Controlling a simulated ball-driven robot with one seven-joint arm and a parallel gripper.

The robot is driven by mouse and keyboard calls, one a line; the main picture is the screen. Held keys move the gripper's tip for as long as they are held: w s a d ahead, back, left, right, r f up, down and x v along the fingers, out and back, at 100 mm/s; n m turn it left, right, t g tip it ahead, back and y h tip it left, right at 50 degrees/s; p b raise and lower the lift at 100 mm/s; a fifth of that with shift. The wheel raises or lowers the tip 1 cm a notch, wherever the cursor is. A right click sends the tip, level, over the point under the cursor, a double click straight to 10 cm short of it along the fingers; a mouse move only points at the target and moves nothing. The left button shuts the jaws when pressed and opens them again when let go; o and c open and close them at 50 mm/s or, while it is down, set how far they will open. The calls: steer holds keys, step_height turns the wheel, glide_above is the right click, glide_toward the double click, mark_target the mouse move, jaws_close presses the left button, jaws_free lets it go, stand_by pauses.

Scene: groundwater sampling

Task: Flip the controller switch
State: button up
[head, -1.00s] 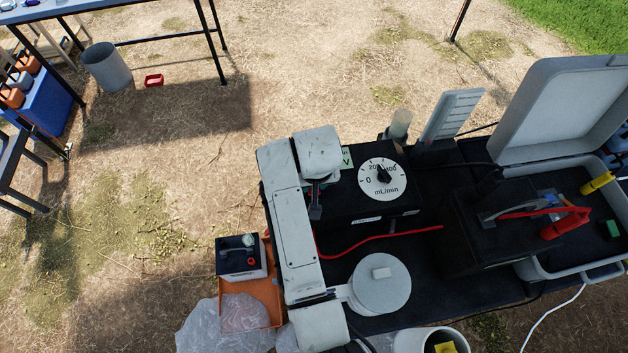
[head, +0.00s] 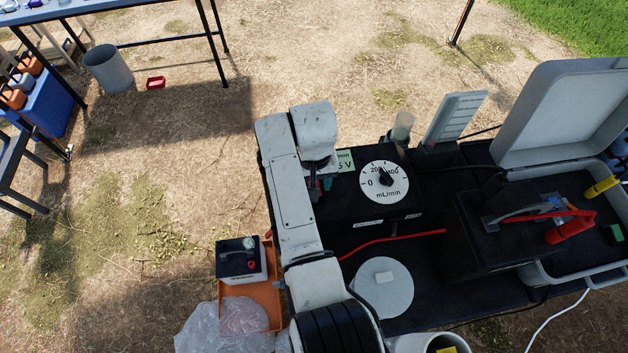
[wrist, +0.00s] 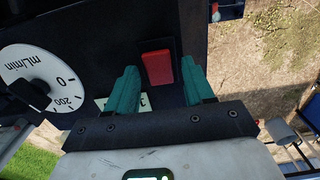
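The controller is a black box (head: 350,205) on the dark table, with a white mL/min dial (head: 384,181) on its top; the dial also shows in the wrist view (wrist: 38,80). A red rocker switch (wrist: 157,68) sits on its black face in the wrist view. My gripper (wrist: 158,64) has two teal fingers, open, one on each side of the switch. I cannot tell whether either finger touches it. In the head view my arm hides most of the switch, and my gripper (head: 321,184) is over the controller's left end.
An open grey case (head: 570,115) with red-handled pliers (head: 570,225) near it is on the right. A round white lid (head: 383,288) lies in front of the controller. A battery (head: 241,258) stands in an orange tray (head: 262,292) at left. A red cable crosses the table.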

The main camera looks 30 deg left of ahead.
steer(key=shift+o, duration=0.2)
step_height(320, 180, up, 11)
steer(key=shift+b, duration=0.45)
steer(key=shift+f, duration=0.15)
stand_by(0.4)
